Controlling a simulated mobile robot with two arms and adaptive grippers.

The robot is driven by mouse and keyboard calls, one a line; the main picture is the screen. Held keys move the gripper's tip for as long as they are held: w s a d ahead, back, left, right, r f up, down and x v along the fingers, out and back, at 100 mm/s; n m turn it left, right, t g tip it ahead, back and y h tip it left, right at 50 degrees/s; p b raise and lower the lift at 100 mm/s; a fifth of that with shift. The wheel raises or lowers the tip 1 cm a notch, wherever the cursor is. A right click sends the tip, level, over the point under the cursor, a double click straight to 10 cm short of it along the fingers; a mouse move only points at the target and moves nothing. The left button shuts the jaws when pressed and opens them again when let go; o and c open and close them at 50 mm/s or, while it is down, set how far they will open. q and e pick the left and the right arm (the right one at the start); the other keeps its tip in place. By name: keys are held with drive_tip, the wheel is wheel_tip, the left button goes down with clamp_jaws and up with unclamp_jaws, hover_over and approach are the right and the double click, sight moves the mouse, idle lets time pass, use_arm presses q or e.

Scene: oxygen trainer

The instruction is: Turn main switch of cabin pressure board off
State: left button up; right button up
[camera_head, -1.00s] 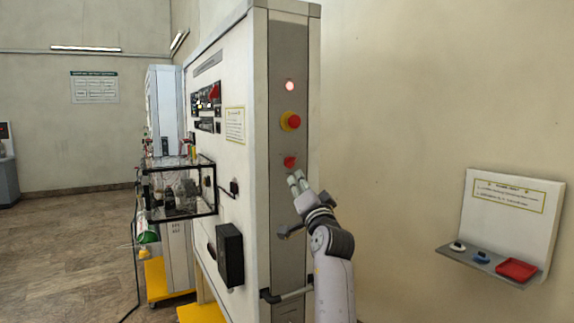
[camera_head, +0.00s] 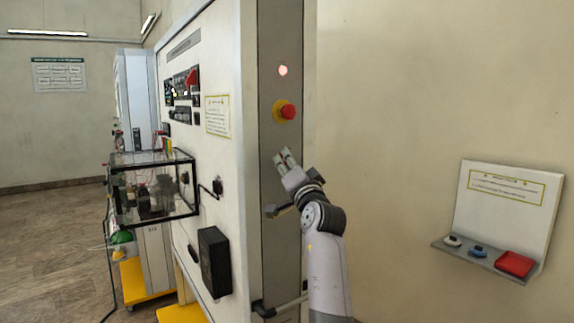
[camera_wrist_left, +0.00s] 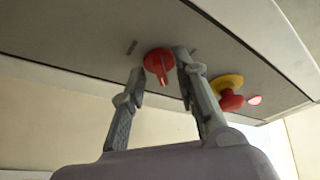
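The main switch is a red rotary knob (camera_wrist_left: 158,64) with a raised handle on the grey end strip of the board (camera_head: 282,225). My left gripper (camera_head: 284,158) is at that strip, below the emergency button, and hides the switch in the head view. In the left wrist view, the open fingers of the left gripper (camera_wrist_left: 160,62) stand on either side of the knob. The right fingertip is very close to it; I cannot tell whether it touches. My right gripper is not in view.
A red emergency button (camera_head: 288,111) on a yellow base and a lit pinkish lamp (camera_head: 283,70) sit above on the same strip. A handle (camera_head: 280,307) sticks out lower down. A wall shelf (camera_head: 480,256) with small items is at the right.

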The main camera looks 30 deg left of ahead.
use_arm(q)
clamp_jaws()
idle(0.4)
